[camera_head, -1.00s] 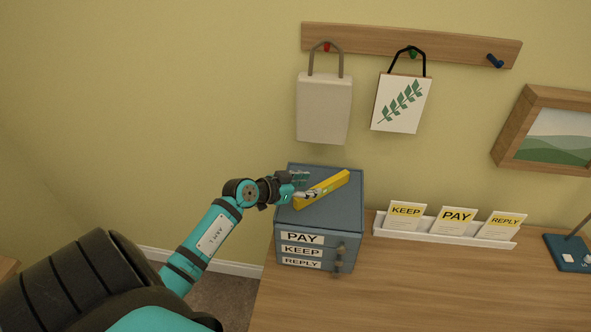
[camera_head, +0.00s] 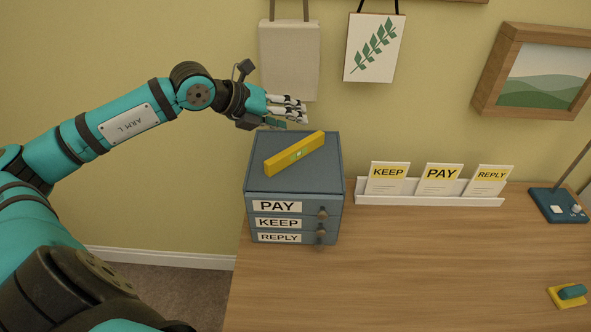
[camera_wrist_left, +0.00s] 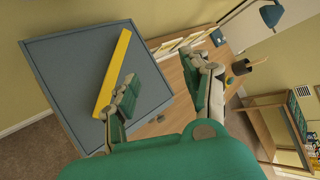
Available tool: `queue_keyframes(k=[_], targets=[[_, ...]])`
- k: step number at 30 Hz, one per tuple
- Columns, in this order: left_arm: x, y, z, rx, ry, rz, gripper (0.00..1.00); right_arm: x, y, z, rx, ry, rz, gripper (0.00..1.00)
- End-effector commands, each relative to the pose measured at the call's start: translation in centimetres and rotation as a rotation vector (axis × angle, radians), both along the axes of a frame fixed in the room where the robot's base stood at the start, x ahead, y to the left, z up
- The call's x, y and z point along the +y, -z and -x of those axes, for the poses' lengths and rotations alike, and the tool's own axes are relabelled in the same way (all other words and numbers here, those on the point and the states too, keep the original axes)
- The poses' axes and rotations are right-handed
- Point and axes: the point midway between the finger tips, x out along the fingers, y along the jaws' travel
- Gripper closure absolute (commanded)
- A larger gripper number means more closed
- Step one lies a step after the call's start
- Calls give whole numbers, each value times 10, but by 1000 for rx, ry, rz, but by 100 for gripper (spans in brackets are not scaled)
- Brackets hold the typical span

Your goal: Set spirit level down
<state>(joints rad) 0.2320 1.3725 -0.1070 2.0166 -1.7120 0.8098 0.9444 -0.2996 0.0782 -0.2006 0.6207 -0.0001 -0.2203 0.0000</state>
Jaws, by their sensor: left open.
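The yellow spirit level (camera_head: 295,154) lies diagonally on top of the blue-grey drawer cabinet (camera_head: 260,181). It also shows in the left wrist view (camera_wrist_left: 114,72), lying on the cabinet top (camera_wrist_left: 70,75). My left gripper (camera_head: 303,111) is open and empty, above and behind the level near the wall, apart from it. In the left wrist view its fingers (camera_wrist_left: 163,97) are spread wide, with one finger overlapping the level's near end in the picture. My right gripper is not in view.
The cabinet stands at the left end of the wooden desk (camera_head: 420,270). A white rack (camera_head: 430,199) with KEEP, PAY and REPLY cards stands to its right. Bags (camera_head: 289,62) hang on the wall behind my gripper. The desk's front middle is clear.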

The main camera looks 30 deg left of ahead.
Motion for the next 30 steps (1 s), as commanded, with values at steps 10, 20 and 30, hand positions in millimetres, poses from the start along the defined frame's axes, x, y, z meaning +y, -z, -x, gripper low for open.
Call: queue_keyframes(k=[10, 20, 30], targets=[[47, 15, 40, -80, 366, -679, 52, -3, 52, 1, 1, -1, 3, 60], [43, 29, 24, -85, 391, -704, 52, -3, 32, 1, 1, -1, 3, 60], [35, 66, -14, -85, 389, -705, 52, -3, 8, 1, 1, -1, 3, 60]])
